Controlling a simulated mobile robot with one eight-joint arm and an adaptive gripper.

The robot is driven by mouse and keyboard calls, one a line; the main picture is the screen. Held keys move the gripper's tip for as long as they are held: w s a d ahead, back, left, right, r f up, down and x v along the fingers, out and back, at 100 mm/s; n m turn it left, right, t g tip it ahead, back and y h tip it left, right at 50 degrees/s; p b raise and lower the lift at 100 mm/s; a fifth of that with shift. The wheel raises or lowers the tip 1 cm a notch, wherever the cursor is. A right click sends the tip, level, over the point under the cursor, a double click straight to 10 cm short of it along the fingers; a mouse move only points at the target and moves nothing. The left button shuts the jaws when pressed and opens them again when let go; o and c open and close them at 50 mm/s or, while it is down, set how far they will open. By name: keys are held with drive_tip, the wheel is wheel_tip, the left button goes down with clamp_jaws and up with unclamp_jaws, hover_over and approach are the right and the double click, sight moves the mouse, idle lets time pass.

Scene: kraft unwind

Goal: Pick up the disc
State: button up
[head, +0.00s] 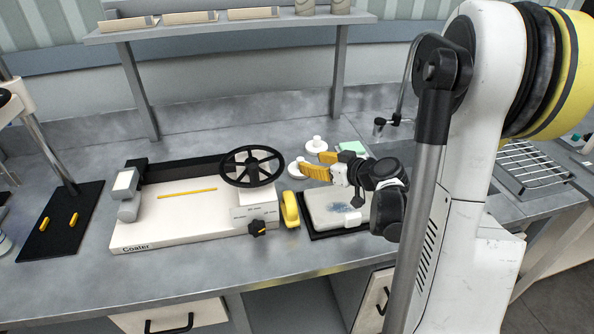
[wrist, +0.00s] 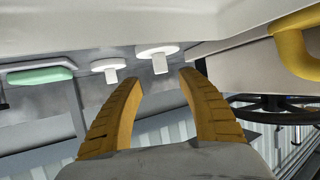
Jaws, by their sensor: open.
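Two white discs, each with a small knob, are on the grey counter. The nearer disc (head: 296,169) is beside the black handwheel, just left of my gripper's fingertips; it shows in the wrist view (wrist: 157,50). The farther disc (head: 316,144) is behind it, toward the wall, and shows left of the first in the wrist view (wrist: 109,66). The pictures do not tell which one is the task's disc. My gripper (head: 311,164) is open and empty; its yellow fingers point toward the nearer disc. In the wrist view, the knob is above the finger gap (wrist: 160,78), apart from both fingers.
A white coater (head: 160,225) with a black handwheel (head: 252,166) stands at left. A yellow handle-like part (head: 290,209) and a grey pad on a black tray (head: 318,235) are in front of the gripper. A green block (head: 354,148) is behind. The front counter strip is clear.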

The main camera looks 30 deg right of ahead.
sight(302, 160)
drive_tip(key=b+x, duration=0.2)
drive_tip(key=x, duration=0.4)
drive_tip(key=shift+w+a+f, duration=0.1)
clamp_jaws()
